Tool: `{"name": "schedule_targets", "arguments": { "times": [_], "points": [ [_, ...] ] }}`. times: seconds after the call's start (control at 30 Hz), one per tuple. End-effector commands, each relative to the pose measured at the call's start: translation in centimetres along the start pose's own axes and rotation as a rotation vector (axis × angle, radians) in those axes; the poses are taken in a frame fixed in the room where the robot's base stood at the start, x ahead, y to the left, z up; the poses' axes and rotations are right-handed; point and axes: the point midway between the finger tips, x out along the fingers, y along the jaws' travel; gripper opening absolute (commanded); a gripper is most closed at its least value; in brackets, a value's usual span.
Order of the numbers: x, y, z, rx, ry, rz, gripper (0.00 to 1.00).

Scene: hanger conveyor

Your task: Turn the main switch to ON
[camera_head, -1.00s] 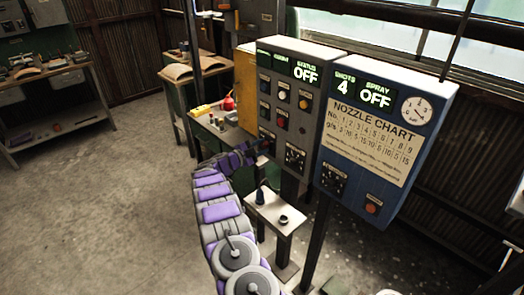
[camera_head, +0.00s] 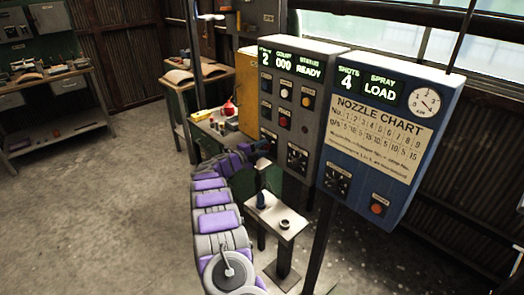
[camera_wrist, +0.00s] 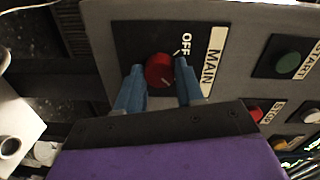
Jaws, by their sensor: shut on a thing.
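The main switch is a red round knob (camera_wrist: 158,68) on a black plate marked MAIN, with OFF lettered at its upper right in the wrist view. My gripper (camera_wrist: 160,82) has its two blue fingers on either side of the knob, shut on it. A small light mark shows low on the knob; no ON lettering is visible. In the head view my gripper (camera_head: 264,146) is at the left edge of the grey control box (camera_head: 309,137), and the knob is hidden there. The box display (camera_head: 290,62) reads 2, 000 and READY.
A blue box (camera_head: 406,195) with a nozzle chart stands to the right; its display reads 4 and LOAD. A small stand (camera_head: 283,217) with a dark bottle and a ring is below my gripper.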

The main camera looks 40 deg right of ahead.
Motion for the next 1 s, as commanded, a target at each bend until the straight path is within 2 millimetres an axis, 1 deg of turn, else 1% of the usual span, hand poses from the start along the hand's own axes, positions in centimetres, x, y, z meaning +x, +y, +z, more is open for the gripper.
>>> {"name": "schedule_targets", "arguments": {
  "times": [0.03,0.33,0.37,0.6,0.87,1.0],
  "points": [
    [0.0,0.7,-0.1,-0.003,0.003,0.009,0.07],
    [0.2,0.8,-0.1,-0.003,0.004,0.011,0.07],
    [0.2,0.8,-0.1,-0.003,0.004,0.011,0.39],
    [0.3,0.5,-0.2,-0.001,0.004,0.009,0.62],
    [0.2,0.3,-0.2,0.0,0.002,0.006,0.63],
    [-0.8,0.1,-0.1,0.001,-0.001,0.006,0.63]
  ]
}}
